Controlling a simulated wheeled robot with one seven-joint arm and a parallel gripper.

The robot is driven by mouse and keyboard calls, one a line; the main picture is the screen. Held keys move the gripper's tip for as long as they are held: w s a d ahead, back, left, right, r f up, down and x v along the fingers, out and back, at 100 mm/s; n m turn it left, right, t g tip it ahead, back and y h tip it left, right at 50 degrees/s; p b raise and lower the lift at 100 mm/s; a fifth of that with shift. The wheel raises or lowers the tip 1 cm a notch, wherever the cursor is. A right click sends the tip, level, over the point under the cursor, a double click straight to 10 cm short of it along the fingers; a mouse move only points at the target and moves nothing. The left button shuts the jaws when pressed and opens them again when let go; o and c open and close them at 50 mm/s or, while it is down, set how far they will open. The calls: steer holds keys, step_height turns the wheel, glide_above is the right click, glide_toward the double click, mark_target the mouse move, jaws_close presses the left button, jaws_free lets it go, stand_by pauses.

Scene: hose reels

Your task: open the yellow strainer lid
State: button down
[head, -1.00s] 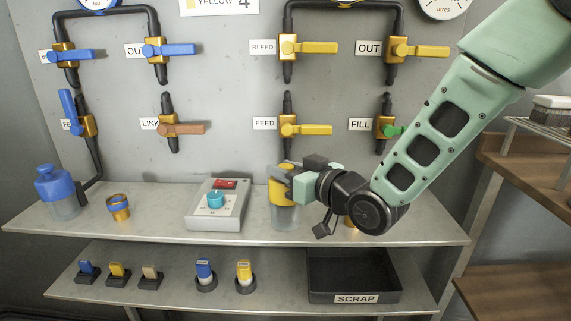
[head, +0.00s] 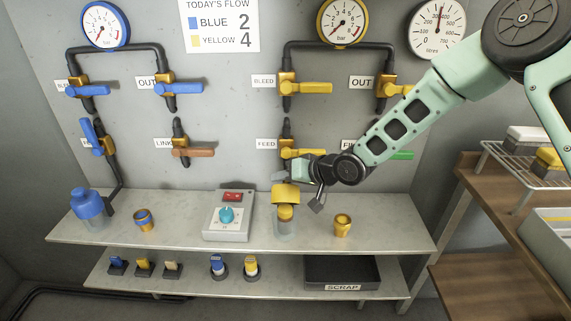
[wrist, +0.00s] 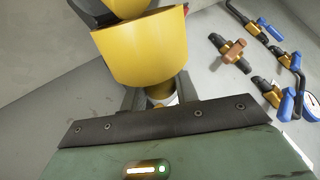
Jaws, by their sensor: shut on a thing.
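The yellow strainer's clear jar (head: 285,228) stands on the upper shelf, right of the grey control box. Its yellow lid (head: 286,195) is directly above the jar and looks raised, with a smaller yellow part (head: 286,212) showing below it at the jar's mouth. The exact gap between lid and jar is hard to see. My gripper (head: 285,182) is shut on the lid from behind and above. In the wrist view the lid (wrist: 145,52) fills the upper middle, just beyond my fingers (wrist: 160,95), which are largely hidden.
A brass fitting (head: 342,226) stands right of the jar, and the control box (head: 228,217) stands left. The yellow FEED valve handle (head: 306,153) is close above my gripper. The blue strainer (head: 88,205) is at far left. The scrap tray (head: 343,287) is on the lower shelf.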

steer(key=shift+w+m+g+p, duration=0.3)
steer(key=shift+w+g+p, duration=0.15)
steer(key=shift+p, duration=0.55)
steer(key=shift+f, duration=0.15)
steer(key=c, duration=1.1)
jaws_free()
steer(key=v, duration=1.7)
steer(key=shift+s+d+r+p, duration=0.1)
steer(key=shift+d+r+p, duration=0.1)
steer(key=shift+p, duration=0.15)
steer(key=shift+o, duration=0.2)
